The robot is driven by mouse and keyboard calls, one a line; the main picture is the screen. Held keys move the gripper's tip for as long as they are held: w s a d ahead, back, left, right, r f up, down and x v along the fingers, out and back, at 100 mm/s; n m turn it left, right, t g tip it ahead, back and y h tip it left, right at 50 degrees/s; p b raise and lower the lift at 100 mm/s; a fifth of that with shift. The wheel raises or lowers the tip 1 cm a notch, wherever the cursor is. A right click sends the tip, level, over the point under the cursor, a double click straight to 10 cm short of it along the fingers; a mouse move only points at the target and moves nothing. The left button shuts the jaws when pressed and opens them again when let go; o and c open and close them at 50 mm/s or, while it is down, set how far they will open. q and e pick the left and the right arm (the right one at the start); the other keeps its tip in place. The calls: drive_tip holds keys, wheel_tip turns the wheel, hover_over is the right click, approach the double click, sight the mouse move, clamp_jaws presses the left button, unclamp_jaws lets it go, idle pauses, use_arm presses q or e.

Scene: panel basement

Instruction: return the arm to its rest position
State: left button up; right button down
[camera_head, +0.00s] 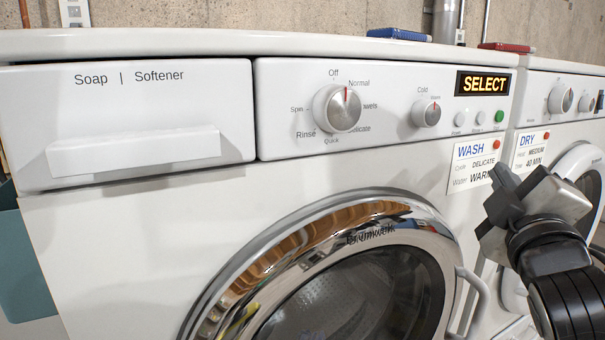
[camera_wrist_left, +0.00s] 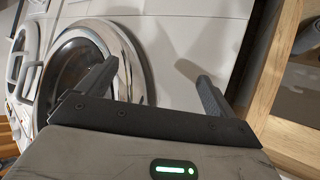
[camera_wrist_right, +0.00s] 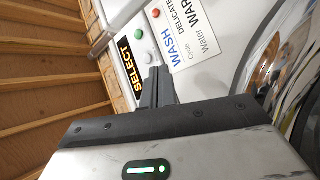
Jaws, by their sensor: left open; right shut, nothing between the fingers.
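My right gripper (camera_head: 500,190) is in front of the washer's right side in the head view, just below the WASH label (camera_head: 474,163). In the right wrist view its fingers (camera_wrist_right: 158,85) are together with nothing between them, and they point toward the panel near the SELECT display (camera_wrist_right: 129,66). My left gripper (camera_wrist_left: 152,85) shows only in its own wrist view, with its fingers spread and empty. The washer front and round door (camera_wrist_left: 90,65) lie beyond it. The washer (camera_head: 130,240) has its soap drawer (camera_head: 133,115) and its door (camera_head: 350,290) shut.
The washer's large dial (camera_head: 337,108) and small dial (camera_head: 426,112) stick out from the panel. A dryer (camera_head: 565,95) with a DRY label stands at the right. A teal bin (camera_head: 22,265) is at the lower left. A wooden frame (camera_wrist_left: 268,75) stands close to my left gripper.

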drive_tip(key=s+a+f+m+g+y, duration=0.1)
drive_tip(key=s+f+g, duration=0.15)
drive_tip(key=f, duration=0.55)
drive_tip(key=s+a+f+m+g+y, duration=0.1)
drive_tip(key=a+f+m+g, duration=0.15)
drive_tip(key=f, duration=0.65)
drive_tip(key=s+a+f+m+g+y, duration=0.1)
drive_tip(key=s+f+g+y, duration=0.15)
drive_tip(key=f, duration=0.55)
drive_tip(key=s+a+f+m+g+y, duration=0.1)
drive_tip(key=s+a+f+m+g, duration=0.1)
drive_tip(key=s+f+g, duration=0.4)
drive_tip(key=s+a+f+m+g+y, duration=0.1)
drive_tip(key=s+a+f+m+g, duration=0.15)
drive_tip(key=s+f, duration=0.7)
use_arm(q)
drive_tip(key=shift+w+a+f, duration=0.1)
drive_tip(key=shift+a+f, duration=0.05)
drive_tip(key=shift+f, duration=0.4)
use_arm(e)
drive_tip(key=w+a+f+n+t+y, duration=0.1)
drive_tip(key=w+a+f+t+y, duration=0.1)
drive_tip(key=w+a+t, duration=0.3)
drive_tip(key=shift+w+a+f+t+y, duration=0.2)
drive_tip(key=shift+a+f+t+y, duration=0.15)
drive_tip(key=shift+a+f+t, duration=0.4)
drive_tip(key=shift+r, duration=0.15)
